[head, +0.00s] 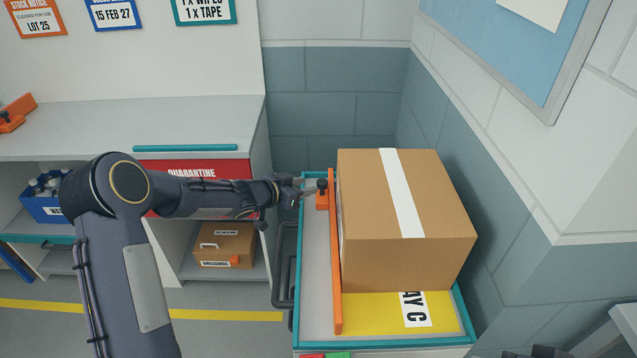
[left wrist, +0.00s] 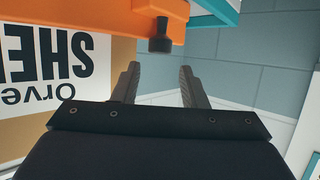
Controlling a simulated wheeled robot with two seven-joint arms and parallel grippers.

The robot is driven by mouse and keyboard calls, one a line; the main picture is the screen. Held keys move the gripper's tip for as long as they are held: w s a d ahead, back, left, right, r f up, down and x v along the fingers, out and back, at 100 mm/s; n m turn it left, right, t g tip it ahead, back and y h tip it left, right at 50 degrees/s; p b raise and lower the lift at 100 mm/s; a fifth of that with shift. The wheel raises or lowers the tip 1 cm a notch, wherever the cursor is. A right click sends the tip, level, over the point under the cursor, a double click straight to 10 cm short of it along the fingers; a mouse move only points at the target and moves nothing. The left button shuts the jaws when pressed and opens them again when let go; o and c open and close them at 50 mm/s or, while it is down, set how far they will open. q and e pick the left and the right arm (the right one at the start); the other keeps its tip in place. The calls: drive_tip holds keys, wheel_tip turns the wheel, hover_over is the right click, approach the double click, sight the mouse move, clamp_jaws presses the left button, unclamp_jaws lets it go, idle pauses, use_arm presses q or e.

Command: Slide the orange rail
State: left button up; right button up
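The orange rail (head: 336,260) is a long bar on the left part of a teal-edged tray, running along the left side of a cardboard box. A dark knob (head: 322,185) stands on an orange block at its far end. My left gripper (head: 301,188) is just left of the knob. In the left wrist view the left gripper (left wrist: 158,68) is open, its two fingers apart with nothing between them. The knob (left wrist: 160,38) shows just beyond the fingertips, roughly centred on the gap, below the orange rail (left wrist: 90,18).
The cardboard box (head: 400,225) stands on the tray (head: 312,320), partly over a yellow area (head: 375,315). Walls close in behind and to the right. A grey counter (head: 130,125) is at left. Dark parts at the bottom right edge may be my right arm.

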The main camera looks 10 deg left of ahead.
sight(320, 182)
use_arm(q)
drive_tip(key=x, duration=0.6)
drive_tip(key=shift+w+d+f, duration=0.1)
drive_tip(key=shift+w+d, duration=0.1)
drive_tip(key=shift+w, duration=0.1)
clamp_jaws()
drive_tip(key=shift+a+p, duration=0.1)
drive_tip(key=shift+p, duration=0.3)
